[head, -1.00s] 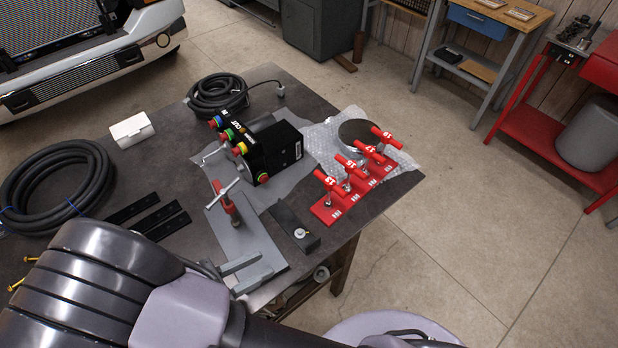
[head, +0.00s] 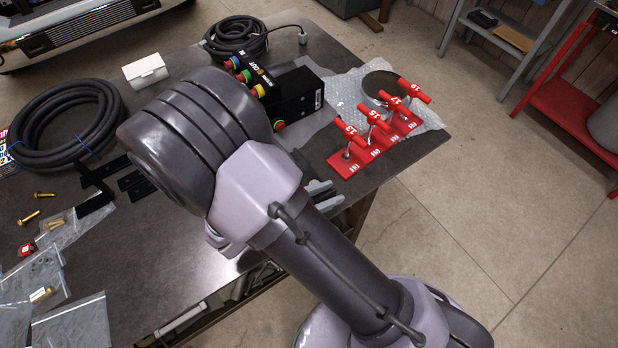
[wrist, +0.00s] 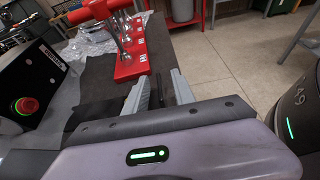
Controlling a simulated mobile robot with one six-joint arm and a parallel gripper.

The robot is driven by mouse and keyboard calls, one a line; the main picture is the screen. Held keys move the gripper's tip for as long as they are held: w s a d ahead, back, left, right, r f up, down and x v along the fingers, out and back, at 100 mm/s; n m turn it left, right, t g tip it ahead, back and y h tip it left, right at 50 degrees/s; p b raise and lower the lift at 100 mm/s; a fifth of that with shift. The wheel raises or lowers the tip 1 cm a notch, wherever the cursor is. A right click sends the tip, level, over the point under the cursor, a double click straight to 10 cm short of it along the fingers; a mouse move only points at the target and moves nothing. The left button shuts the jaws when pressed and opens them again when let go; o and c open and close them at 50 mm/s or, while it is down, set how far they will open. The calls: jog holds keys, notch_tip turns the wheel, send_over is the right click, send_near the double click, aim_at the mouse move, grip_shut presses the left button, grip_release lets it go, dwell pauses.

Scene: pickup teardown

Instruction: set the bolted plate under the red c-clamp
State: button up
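My gripper (head: 322,193) shows in the head view as two pale grey fingers past my forearm, near the table's right edge. The fingers also show in the wrist view (wrist: 160,92), apart, with a dark surface between them. A dark piece (head: 300,164) just beyond the fingers in the head view looks like part of the black bolted plate; its bolt is hidden. I cannot tell whether the fingers touch the plate. The red c-clamp and its grey base are hidden behind my arm in the head view and are not in the wrist view.
A red rack of red-handled clamps (head: 372,150) stands just beyond my gripper. The black box with coloured knobs (head: 292,92) is behind it. A hose coil (head: 68,125), a white box (head: 146,72) and bagged bolts lie left. The table's right edge is close.

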grip_shut()
dwell(1.3)
